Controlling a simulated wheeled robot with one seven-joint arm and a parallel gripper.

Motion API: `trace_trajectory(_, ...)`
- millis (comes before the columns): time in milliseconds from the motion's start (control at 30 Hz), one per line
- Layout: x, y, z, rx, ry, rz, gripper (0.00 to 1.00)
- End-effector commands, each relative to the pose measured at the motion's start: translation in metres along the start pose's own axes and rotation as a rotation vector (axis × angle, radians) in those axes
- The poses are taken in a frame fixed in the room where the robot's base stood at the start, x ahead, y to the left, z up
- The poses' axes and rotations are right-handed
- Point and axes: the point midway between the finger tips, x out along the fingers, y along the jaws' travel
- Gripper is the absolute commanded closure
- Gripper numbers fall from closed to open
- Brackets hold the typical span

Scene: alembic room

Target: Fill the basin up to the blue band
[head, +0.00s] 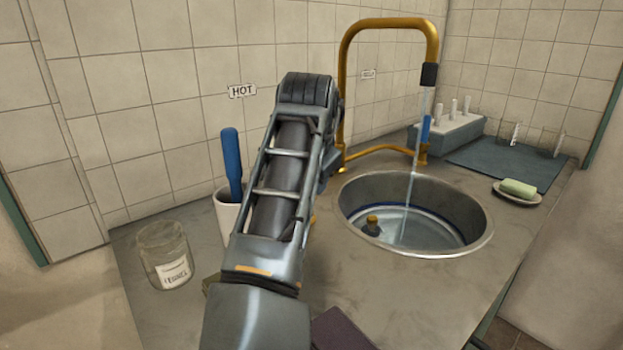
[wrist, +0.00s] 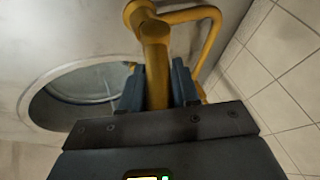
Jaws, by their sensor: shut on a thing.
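The steel basin (head: 352,187) is set in the counter and holds clear water (head: 408,228). A thin blue band (head: 447,220) runs around its inner wall; the water surface lies close to it, but I cannot tell the exact gap. A stream of water (head: 412,175) falls from the dark nozzle of the brass spout (head: 388,23). In the wrist view my gripper (wrist: 158,82) is shut on an upright brass tap part (wrist: 155,45), beside the basin (wrist: 40,105). My arm hides this grip in the head view.
A HOT label (head: 242,91) is on the tiled wall. A glass jar (head: 165,262) and a white cup (head: 228,213) with a blue-handled tool (head: 232,160) stand left of my arm. Green soap (head: 518,188) lies on a dish right of the basin, near a dark mat (head: 490,158).

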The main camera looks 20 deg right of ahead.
Motion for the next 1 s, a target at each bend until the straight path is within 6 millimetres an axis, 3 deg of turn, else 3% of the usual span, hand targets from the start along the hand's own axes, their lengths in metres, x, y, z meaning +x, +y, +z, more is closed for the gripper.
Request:
trace_trajectory(267,0.000,0.001,0.000,0.000,0.001,-0.001,1.00)
trace_trajectory(300,0.000,0.001,0.000,0.000,0.000,0.000,0.68)
trace_trajectory(500,0.000,0.001,0.000,0.001,0.000,-0.001,0.49)
trace_trajectory(767,-0.001,0.000,0.000,0.001,0.001,-0.001,0.48)
trace_trajectory(1000,-0.030,0.000,0.000,0.002,0.002,-0.003,0.48)
